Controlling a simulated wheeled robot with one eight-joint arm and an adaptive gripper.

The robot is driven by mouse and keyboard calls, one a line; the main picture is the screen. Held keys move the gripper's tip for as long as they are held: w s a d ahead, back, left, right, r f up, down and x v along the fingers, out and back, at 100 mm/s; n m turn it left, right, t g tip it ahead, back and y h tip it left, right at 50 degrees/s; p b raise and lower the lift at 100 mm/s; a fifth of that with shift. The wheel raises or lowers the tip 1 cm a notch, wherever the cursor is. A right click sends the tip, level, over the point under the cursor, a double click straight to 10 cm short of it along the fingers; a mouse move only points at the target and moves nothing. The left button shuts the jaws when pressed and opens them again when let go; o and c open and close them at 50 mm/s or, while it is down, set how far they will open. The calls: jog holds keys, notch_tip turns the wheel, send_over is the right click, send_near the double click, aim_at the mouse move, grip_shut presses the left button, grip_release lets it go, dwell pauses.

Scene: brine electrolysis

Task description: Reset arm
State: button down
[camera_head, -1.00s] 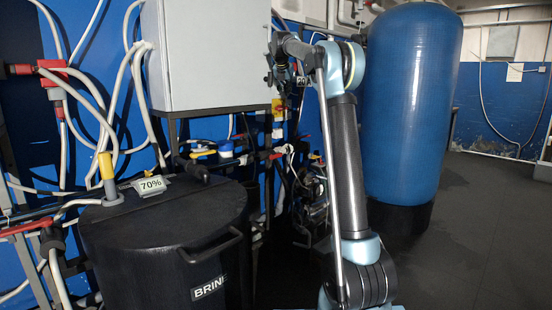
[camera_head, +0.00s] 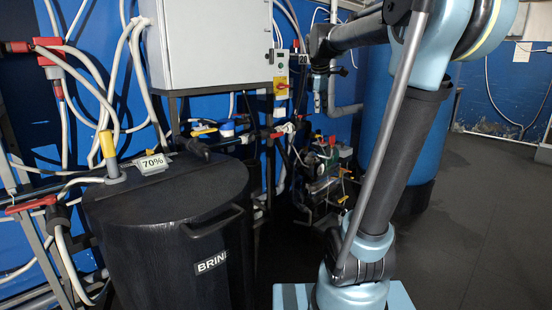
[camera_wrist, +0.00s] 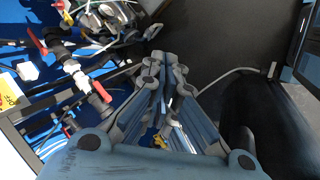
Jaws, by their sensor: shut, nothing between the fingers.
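My gripper (camera_wrist: 167,62) fills the middle of the wrist view. Its blue-grey fingers are drawn together and hold nothing. It hangs above the dark floor, with valves and pipework to its left. In the head view my arm rises on the right and bends over to the left, its far end by the right side of the grey control box (camera_head: 208,45). My gripper is hard to make out there against the pipes.
A black brine tank (camera_head: 165,235) with a 70% tag (camera_head: 154,164) stands at left. Red-handled valves (camera_wrist: 70,65) and pumps (camera_head: 325,165) line the wall. A blue vessel (camera_head: 375,120) stands behind my arm. Open floor (camera_head: 480,230) lies at right.

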jog(key=s+d+f+m+g+y, duration=0.1)
jog(key=s+f+m, duration=1.3)
jog(key=s+f, duration=1.6)
jog(key=s+g, duration=0.1)
jog(key=s, duration=0.2)
jog(key=shift+s+d+f+m+g+y, duration=0.3)
jog(key=shift+m+g, duration=0.1)
jog(key=shift+w+f, duration=0.2)
jog(key=shift+w, duration=0.25)
jog(key=c, duration=2.4)
grip_release()
